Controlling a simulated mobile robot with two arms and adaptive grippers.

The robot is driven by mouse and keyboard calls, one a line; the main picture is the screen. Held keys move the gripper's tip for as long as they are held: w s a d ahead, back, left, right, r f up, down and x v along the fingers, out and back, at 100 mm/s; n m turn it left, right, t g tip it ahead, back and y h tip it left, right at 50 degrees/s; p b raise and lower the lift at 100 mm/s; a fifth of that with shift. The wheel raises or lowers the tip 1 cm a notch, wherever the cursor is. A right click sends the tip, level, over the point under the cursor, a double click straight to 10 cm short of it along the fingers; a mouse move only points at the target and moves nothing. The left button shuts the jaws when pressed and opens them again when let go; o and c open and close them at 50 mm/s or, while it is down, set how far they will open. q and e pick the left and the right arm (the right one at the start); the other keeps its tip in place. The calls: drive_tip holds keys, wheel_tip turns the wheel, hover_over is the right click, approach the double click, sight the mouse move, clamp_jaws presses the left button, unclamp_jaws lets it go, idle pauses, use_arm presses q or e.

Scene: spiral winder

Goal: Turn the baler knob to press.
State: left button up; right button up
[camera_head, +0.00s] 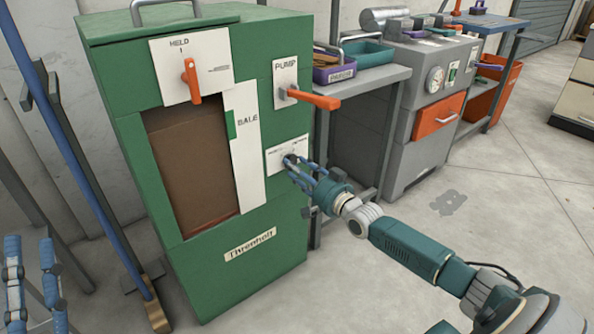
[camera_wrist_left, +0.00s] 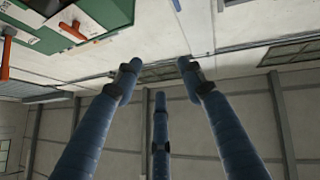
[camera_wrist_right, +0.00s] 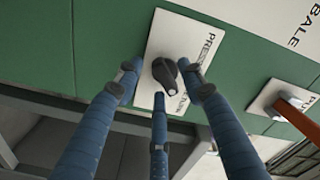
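The green baler (camera_head: 270,280) stands at left centre with a white plate on its front. On the plate is the small dark knob (camera_head: 290,159), which shows larger in the right wrist view (camera_wrist_right: 166,72). Its plate has lettering partly hidden by knob and fingers; "PRE" can be read. My right gripper (camera_head: 300,172) reaches the plate from the right. Its blue fingers (camera_wrist_right: 158,82) are open, spread around the knob's sides and below; contact cannot be told. My left gripper (camera_head: 32,262) is at the lower left, open and empty in the left wrist view (camera_wrist_left: 160,78).
An orange pump lever (camera_head: 314,99) juts out above the knob. An orange-red handle (camera_head: 191,80) sits above the brown baler window (camera_head: 195,165). A blue-handled broom (camera_head: 95,190) leans at left. A grey bench (camera_head: 365,80) stands to the right; the floor in front is clear.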

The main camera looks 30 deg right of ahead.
clamp_jaws()
idle(0.3)
